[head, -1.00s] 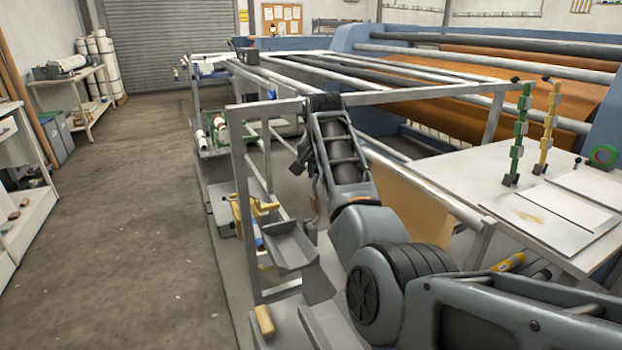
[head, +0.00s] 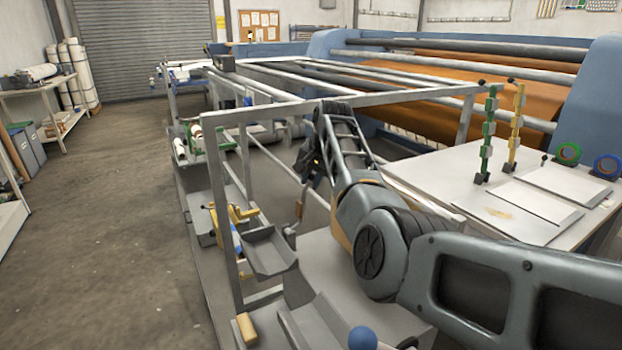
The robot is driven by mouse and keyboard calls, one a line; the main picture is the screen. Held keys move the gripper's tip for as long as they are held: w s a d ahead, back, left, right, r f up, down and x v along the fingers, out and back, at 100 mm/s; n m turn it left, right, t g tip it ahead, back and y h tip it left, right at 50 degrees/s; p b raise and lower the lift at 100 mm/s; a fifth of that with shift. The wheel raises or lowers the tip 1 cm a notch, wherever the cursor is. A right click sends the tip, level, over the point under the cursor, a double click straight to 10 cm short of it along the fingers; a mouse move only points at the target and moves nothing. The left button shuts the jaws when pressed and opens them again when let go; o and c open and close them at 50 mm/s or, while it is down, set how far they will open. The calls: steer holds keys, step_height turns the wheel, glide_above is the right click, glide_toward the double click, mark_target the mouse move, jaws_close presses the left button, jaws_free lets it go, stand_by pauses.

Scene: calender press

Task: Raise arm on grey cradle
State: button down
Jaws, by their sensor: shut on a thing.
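A grey V-shaped cradle (head: 268,252) sits by the frame's near left post, tilted and empty as far as I can see. My gripper (head: 308,168) is behind and above it, pointing down and left, under the frame's front bar. Its jaws are shut on a slim part that I take to be the arm, mostly hidden by the dark fingers. My own arm hides what lies to the right.
Grey frame bars (head: 400,97) surround my gripper. A yellow clamp-like part (head: 236,214) and a tan block (head: 246,329) are near the cradle. A blue ball (head: 362,338) is at the bottom edge. A white table (head: 490,165) stands right. The floor (head: 110,240) at left is clear.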

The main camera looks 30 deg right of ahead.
steer(key=shift+w+d+r, duration=0.15)
steer(key=shift+r, duration=0.2)
steer(key=c, duration=1.3)
jaws_free()
steer(key=shift+c, duration=0.2)
steer(key=shift+o, duration=1.4)
steer(key=shift+f, duration=0.25)
steer(key=v, duration=0.8)
steer(key=shift+b, duration=0.35)
steer(key=shift+f, duration=0.1)
